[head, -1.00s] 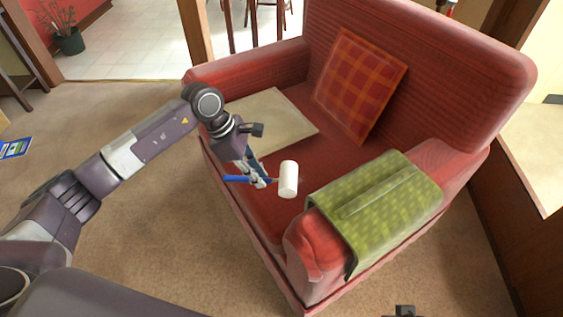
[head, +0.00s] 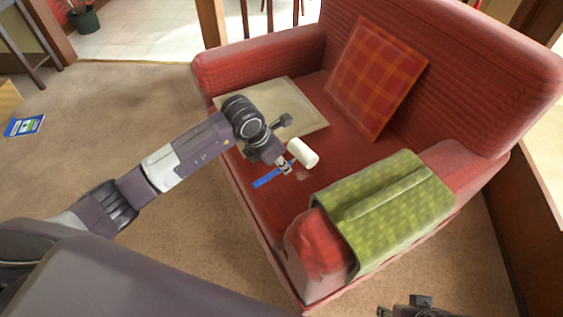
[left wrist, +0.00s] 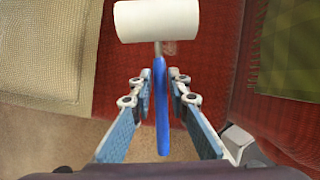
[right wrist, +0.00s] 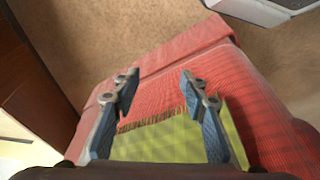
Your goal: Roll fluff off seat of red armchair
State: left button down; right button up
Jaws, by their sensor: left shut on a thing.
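The red armchair (head: 275,205) fills the middle and right of the head view. My left gripper (head: 284,167) is shut on the blue handle (head: 265,179) of a lint roller, over the seat. The roller's white roll (head: 302,152) sticks out beyond the fingers; it also shows in the left wrist view (left wrist: 157,20). I cannot tell whether the roll touches the seat. A small greyish patch of fluff (head: 302,175) lies just in front of the roll, partly hidden behind it in the left wrist view (left wrist: 169,47). My right gripper (right wrist: 157,88) is open and empty near the green-covered armrest.
A beige cloth (head: 285,97) lies on the seat's left part. A plaid cushion (head: 375,77) leans on the backrest. A green throw (head: 400,200) covers the near armrest. A blue booklet (head: 24,126) lies on the carpet, which is clear left of the chair.

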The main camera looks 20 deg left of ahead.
aim_at(281, 173)
pick_arm(q)
notch_tip(281, 173, down, 3)
jog(key=shift+r+b, duration=0.2)
jog(key=shift+b, duration=0.7)
jog(key=shift+f+b, duration=0.3)
jog(key=shift+f, duration=0.05)
jog(key=shift+f+b, duration=0.35)
jog(key=shift+f, duration=0.3)
pick_arm(e)
jog(key=shift+w+a+r+t, duration=0.25)
jog(key=shift+w+r+t, duration=0.3)
jog(key=shift+w, duration=0.2)
jog(key=shift+w+a+r+t, duration=0.2)
jog(key=shift+w+r+t, duration=0.25)
jog(key=shift+w+r, duration=0.25)
pick_arm(q)
jog(key=shift+f, duration=0.1)
pick_arm(e)
jog(key=shift+w, duration=0.25)
jog(key=shift+w, duration=0.1)
jog(key=shift+w+a+r+t+y, duration=0.15)
jog(key=shift+w+r+t+y, duration=0.05)
jog(key=shift+w+t+y, duration=0.1)
pick_arm(q)
jog(key=shift+f, duration=0.1)
jog(key=shift+b, duration=0.3)
pick_arm(e)
jog(key=shift+w+a+r, duration=0.1)
jog(key=shift+w+a, duration=0.05)
jog(key=shift+w, duration=0.1)
